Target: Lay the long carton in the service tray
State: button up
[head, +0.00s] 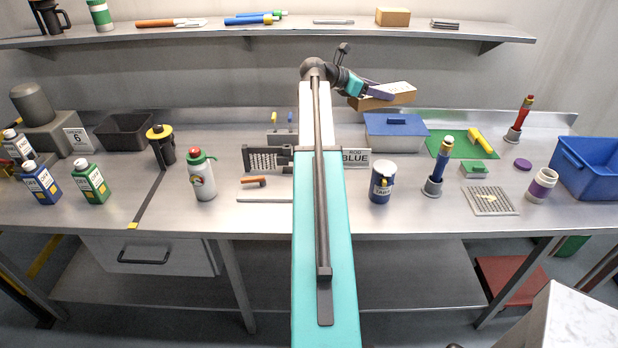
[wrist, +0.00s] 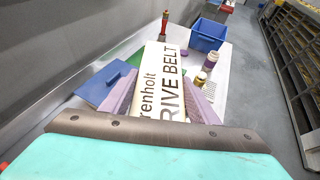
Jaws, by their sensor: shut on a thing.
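A long carton (head: 393,96) with a white printed face and brown cardboard sides is held above the back of the bench. In the wrist view the carton (wrist: 164,72) points away from me and its print reads "DRIVE BELT". My gripper (head: 372,93) is shut on it, with purple finger pads on either side in the wrist view. The carton is in the air, above and near the blue lidded box (head: 388,138). No container is labelled service tray. An open dark tray (head: 121,146) stands at the back left, and an open blue bin (head: 594,181) at the far right.
A green mat (head: 450,146) lies on the right. A loaded shelf (head: 270,36) runs above.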

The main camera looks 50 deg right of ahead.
notch_tip(320, 180, down, 15)
jog(key=b, duration=0.9)
jog(key=shift+s+r+b, duration=0.15)
jog(key=shift+b, duration=0.25)
notch_tip(320, 180, down, 14)
jog(key=p, duration=0.3)
jog(key=shift+d, duration=0.1)
jog(key=shift+f+p, duration=0.55)
jog(key=shift+f, duration=1.45)
jog(key=shift+f, duration=0.15)
jog(key=o, duration=1)
